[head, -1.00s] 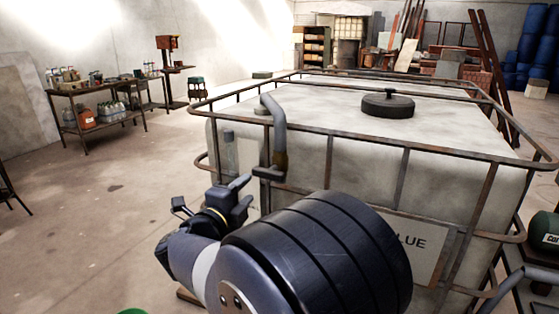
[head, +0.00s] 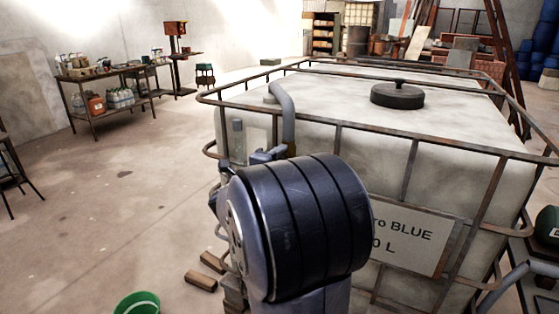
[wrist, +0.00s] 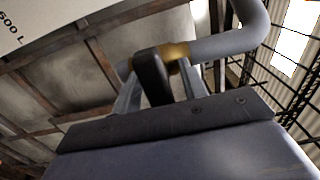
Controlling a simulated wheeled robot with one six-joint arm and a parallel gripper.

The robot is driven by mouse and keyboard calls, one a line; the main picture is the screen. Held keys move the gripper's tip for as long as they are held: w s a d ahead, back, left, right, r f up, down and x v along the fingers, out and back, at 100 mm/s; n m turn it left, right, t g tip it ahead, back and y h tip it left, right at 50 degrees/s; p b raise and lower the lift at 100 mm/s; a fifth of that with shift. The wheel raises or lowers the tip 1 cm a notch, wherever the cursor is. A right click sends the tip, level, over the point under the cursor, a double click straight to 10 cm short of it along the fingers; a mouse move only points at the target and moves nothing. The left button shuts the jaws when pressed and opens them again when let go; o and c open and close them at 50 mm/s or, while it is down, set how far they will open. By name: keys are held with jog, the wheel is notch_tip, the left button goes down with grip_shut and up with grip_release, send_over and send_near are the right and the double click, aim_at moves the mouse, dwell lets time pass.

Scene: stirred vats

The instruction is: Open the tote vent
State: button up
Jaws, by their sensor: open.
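The tote (head: 340,115) is a pale tank in a rusty bar cage, with a white label on its front. A grey bent pipe (head: 285,112) rises at its near left corner. In the wrist view the pipe (wrist: 235,45) ends in a brass fitting (wrist: 174,51) with a dark handle (wrist: 152,76). My gripper (wrist: 157,88) is open, with its two grey fingers on either side of the handle; I cannot tell if they touch it. In the head view my own arm hides most of the gripper and the fitting. A black round lid (head: 397,96) sits on the tote's top.
A green bucket (head: 138,303) and some wooden blocks (head: 203,277) are on the floor at lower left. A shelf with bottles (head: 110,95) stands by the far left wall. The floor between is clear. A dark green container (head: 547,222) is at the right edge.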

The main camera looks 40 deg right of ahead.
grip_shut()
dwell(0.5)
jog(key=shift+n+p, duration=0.35)
jog(key=shift+n, duration=0.05)
jog(key=n+p, duration=0.2)
jog(key=n, duration=0.1)
jog(key=shift+r, duration=0.15)
jog(key=n+p, duration=0.3)
jog(key=n, duration=0.2)
jog(key=shift+n+p, duration=0.3)
jog(key=shift+p, duration=0.1)
jog(key=n+p, duration=0.3)
jog(key=n, duration=0.1)
jog(key=n+p, duration=0.2)
jog(key=n, duration=0.2)
jog(key=shift+f+n, duration=0.2)
jog(key=shift+n, duration=0.2)
